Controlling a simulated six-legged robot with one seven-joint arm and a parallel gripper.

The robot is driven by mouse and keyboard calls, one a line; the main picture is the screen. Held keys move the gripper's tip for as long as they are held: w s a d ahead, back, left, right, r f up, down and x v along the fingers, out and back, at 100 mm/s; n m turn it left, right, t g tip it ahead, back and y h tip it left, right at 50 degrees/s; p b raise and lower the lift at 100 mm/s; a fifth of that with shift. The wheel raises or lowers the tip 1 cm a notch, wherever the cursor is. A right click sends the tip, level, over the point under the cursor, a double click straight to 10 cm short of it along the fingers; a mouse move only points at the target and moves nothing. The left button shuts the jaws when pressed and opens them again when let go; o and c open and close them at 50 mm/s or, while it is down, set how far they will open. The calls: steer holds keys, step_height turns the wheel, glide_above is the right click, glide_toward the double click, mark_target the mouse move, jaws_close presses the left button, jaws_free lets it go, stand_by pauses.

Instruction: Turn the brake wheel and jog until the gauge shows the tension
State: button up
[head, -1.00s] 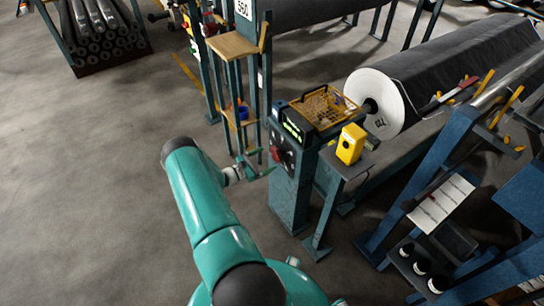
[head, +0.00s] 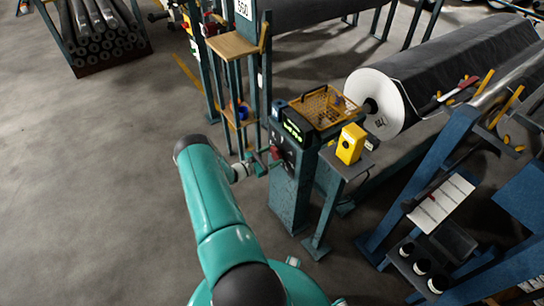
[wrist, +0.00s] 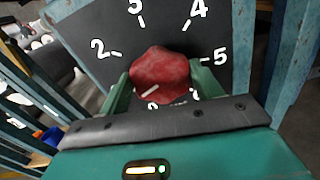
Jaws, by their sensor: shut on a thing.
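The brake wheel is a red lobed knob (wrist: 163,74) on a dark dial plate with white numbers in the wrist view. A pale line on it points to the lower left. My gripper (wrist: 160,88) has its two green fingers on either side of the knob, shut on it. In the head view my gripper (head: 262,165) meets the front of the teal post, partly hiding the knob. The gauge (head: 292,131) on top of the post has lit green digits, too small to read. The lowest dial numbers are partly hidden by the gripper.
A yellow box (head: 350,144) stands on a stand right of the post. A yellow basket (head: 323,107) sits behind the gauge. A large grey roll (head: 440,75) lies behind at right.

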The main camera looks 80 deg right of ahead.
steer(key=shift+m, duration=0.3)
steer(key=m, duration=0.3)
steer(key=shift+a+m, duration=0.1)
steer(key=shift+m, duration=0.2)
steer(key=m, duration=0.4)
steer(key=shift+f+m, duration=0.1)
steer(key=shift+m, duration=0.2)
steer(key=m, duration=0.4)
steer(key=shift+s+f+m, duration=0.1)
steer(key=shift+f+m, duration=0.05)
steer(key=shift+m, duration=2.25)
steer(key=o, duration=1)
